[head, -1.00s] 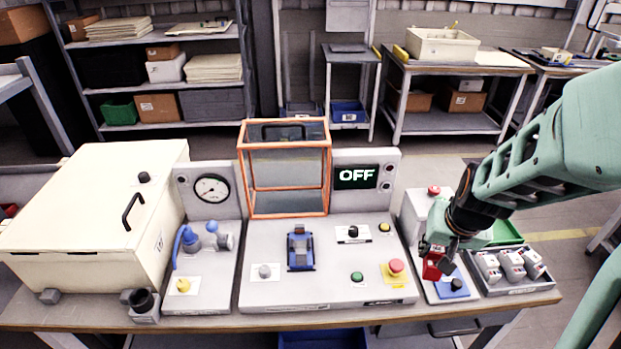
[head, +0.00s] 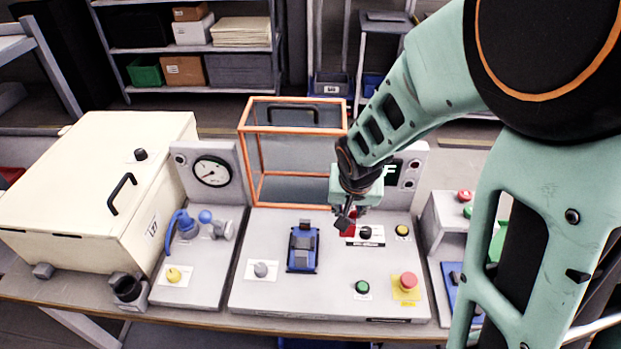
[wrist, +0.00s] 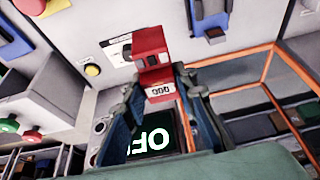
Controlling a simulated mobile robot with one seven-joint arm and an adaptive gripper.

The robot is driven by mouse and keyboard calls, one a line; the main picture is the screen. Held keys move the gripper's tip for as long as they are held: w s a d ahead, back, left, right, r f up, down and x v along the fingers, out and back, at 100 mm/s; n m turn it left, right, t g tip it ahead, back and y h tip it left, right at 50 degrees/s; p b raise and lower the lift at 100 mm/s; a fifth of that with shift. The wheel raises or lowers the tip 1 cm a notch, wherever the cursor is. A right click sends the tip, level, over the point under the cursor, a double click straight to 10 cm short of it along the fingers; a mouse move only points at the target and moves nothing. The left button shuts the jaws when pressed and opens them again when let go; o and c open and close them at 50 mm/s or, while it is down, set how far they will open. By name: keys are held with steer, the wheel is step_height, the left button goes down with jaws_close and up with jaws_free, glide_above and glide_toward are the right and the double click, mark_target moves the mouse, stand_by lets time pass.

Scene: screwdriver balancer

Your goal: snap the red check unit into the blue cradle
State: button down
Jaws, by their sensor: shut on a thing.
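The red check unit (wrist: 152,58) is held between the fingers of my gripper (wrist: 160,95) in the wrist view. It has a white label on its near end. In the head view my gripper (head: 345,215) is over the right half of the bench panel, and the red unit (head: 347,230) shows partly behind it. The blue cradle (head: 303,248) stands on the panel, a little left of the gripper. It also shows in the wrist view (wrist: 211,25), apart from the red unit. The cradle looks empty, with a dark grey piece at its back.
An orange-framed clear guard (head: 258,165) stands behind the cradle. A black knob (head: 365,233), green button (head: 362,287), red stop button (head: 408,281) and grey knob (head: 261,269) surround it. A cream lidded box (head: 90,190) stands left. My arm partly covers the OFF display.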

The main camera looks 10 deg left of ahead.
steer(key=a+f, duration=0.1)
steer(key=a, duration=0.2)
steer(key=s+a+f, duration=0.1)
steer(key=a, duration=0.3)
steer(key=a+f+b, duration=0.1)
steer(key=a, duration=0.2)
steer(key=shift+s+a+f, duration=0.15)
steer(key=shift+s+a, duration=0.05)
steer(key=shift+f+b, duration=1.2)
steer(key=shift+f, duration=0.6)
steer(key=shift+s+b, duration=0.1)
steer(key=shift+b, duration=0.25)
steer(key=shift+f+b, duration=0.75)
steer(key=shift+b, duration=0.35)
steer(key=shift+b, duration=0.3)
stand_by(0.5)
steer(key=c, duration=1.5)
jaws_free()
